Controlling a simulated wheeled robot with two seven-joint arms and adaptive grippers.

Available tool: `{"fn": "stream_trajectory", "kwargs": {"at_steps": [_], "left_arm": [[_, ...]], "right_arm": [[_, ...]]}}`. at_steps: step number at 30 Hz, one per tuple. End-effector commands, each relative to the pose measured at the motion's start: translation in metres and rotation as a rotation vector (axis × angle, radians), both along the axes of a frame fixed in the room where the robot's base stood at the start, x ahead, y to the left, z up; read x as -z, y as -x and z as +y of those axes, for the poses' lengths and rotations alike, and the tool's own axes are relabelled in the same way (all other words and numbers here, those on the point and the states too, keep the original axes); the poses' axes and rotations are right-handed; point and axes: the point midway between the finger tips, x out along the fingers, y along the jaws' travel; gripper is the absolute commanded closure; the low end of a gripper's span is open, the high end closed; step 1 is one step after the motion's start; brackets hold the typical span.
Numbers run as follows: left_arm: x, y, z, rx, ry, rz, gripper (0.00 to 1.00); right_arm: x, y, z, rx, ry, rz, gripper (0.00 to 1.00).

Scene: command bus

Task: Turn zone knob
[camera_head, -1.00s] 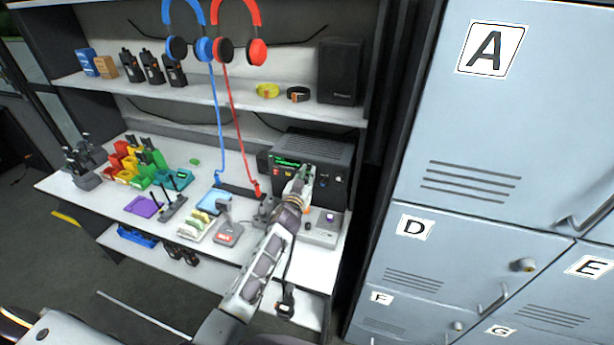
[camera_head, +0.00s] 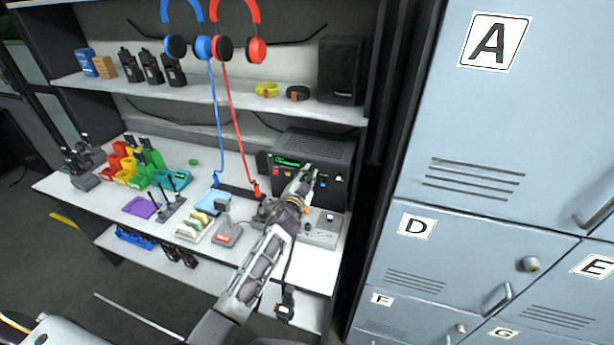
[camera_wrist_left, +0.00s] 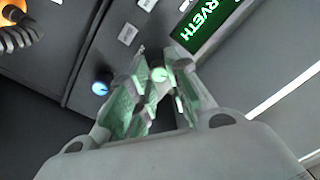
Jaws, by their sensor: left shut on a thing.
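The dark radio unit (camera_head: 318,152) stands at the right end of the desk, with a lit green display (camera_head: 288,161) on its front. In the left wrist view the display (camera_wrist_left: 207,22) reads letters ending in "RVETH". My left gripper (camera_head: 308,176) is at the radio's front panel, right of the display. In the left wrist view its green-lined fingers (camera_wrist_left: 158,85) are closed around a small knob (camera_wrist_left: 159,74) with a pale green glow. A blue-lit knob (camera_wrist_left: 100,88) sits beside the fingers, not held. My right gripper is not in view.
A black speaker (camera_head: 342,72) is on the shelf above. Headphones (camera_head: 257,48) hang with cords down to the desk. Lockers (camera_head: 480,150) stand to the right.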

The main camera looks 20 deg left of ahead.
Motion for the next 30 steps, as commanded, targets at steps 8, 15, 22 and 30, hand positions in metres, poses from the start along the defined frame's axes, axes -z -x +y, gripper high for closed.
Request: {"fn": "stream_trajectory", "kwargs": {"at_steps": [8,15,22,30], "left_arm": [[0.0003,0.0001,-0.0004,0.001,-0.008,0.000,1.00],[0.0004,0.0001,-0.0003,0.001,-0.007,0.001,0.68],[0.0003,0.0001,-0.0003,0.001,-0.007,0.001,0.59],[0.0003,0.0016,-0.0002,0.000,-0.006,0.000,0.59]], "right_arm": [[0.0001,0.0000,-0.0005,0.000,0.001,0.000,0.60],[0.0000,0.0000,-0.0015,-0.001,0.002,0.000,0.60],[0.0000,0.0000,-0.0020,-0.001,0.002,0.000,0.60],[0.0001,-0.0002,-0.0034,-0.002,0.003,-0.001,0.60]]}}
